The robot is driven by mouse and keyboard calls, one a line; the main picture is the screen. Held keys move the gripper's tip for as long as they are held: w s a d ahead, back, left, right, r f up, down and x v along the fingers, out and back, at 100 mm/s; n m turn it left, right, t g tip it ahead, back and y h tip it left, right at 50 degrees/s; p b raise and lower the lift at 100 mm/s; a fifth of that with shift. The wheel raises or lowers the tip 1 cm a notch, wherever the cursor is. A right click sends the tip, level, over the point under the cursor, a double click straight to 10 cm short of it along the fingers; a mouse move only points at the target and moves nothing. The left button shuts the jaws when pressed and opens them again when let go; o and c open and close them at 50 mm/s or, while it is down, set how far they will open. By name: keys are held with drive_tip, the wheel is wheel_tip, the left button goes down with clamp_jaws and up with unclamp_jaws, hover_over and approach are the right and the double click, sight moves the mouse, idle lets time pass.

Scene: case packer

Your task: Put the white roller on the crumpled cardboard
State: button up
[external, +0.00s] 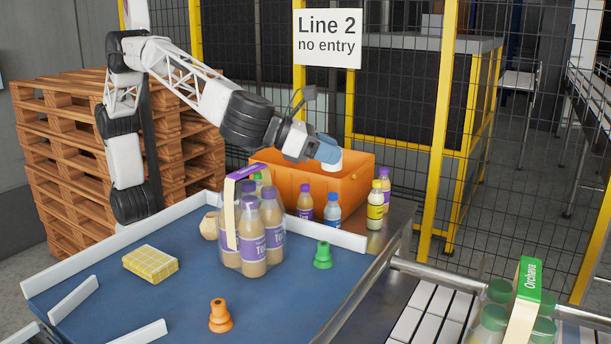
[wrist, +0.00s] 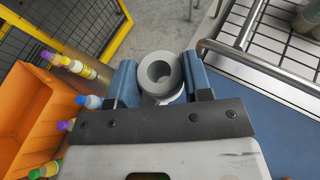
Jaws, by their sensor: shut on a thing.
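The white roller (wrist: 146,76) shows in the wrist view as a pale ring with a hollow centre, held between the two blue fingers of my gripper (wrist: 161,80). In the external view my gripper (external: 326,152) is above the right part of the orange crate, and only a little of the roller (external: 331,166) shows under the blue fingers. The crumpled cardboard (external: 209,226) looks like a small tan lump on the blue table, left of the bottle pack. It is well to the left of and below my gripper, and is not visible in the wrist view.
A shrink-wrapped bottle pack (external: 252,240) with a tall purple-topped strap stands close beside the cardboard. A yellow checked packet (external: 150,264), a green suction cup (external: 323,255) and an orange one (external: 221,316) are on the blue table (external: 270,296). The orange crate (external: 340,190) and several bottles stand behind.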

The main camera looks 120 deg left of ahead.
drive_tip(key=s+a+f+m+h, duration=0.1)
drive_tip(key=s+f, duration=0.2)
drive_tip(key=s, duration=0.1)
drive_tip(key=s+f+m+t+h, duration=0.1)
drive_tip(key=s+f, duration=0.3)
drive_tip(key=s, duration=0.1)
drive_tip(key=s+a+f+m+h, duration=0.1)
drive_tip(key=s+f, duration=0.3)
drive_tip(key=s, duration=0.1)
drive_tip(key=shift+a+f+t+h, duration=0.15)
drive_tip(key=shift+a+t+h, duration=0.15)
drive_tip(key=shift+a, duration=0.05)
drive_tip(key=s+d+r+n+g+y, duration=0.1)
drive_tip(key=s+d+n+g+y, duration=0.1)
drive_tip(key=s, duration=1.1)
drive_tip(key=s+d+r+n+g+y, duration=0.1)
drive_tip(key=s+d+n+y, duration=0.2)
drive_tip(key=s, duration=1.1)
drive_tip(key=shift+s+d+r+g+y, duration=0.3)
drive_tip(key=shift+d+r+g+y, duration=0.1)
drive_tip(key=shift+d, duration=1.05)
drive_tip(key=shift+w, duration=0.15)
hover_over(209, 215)
drive_tip(key=shift+f, duration=0.8)
drive_tip(key=shift+f+n, duration=0.3)
drive_tip(key=shift+f, duration=1.5)
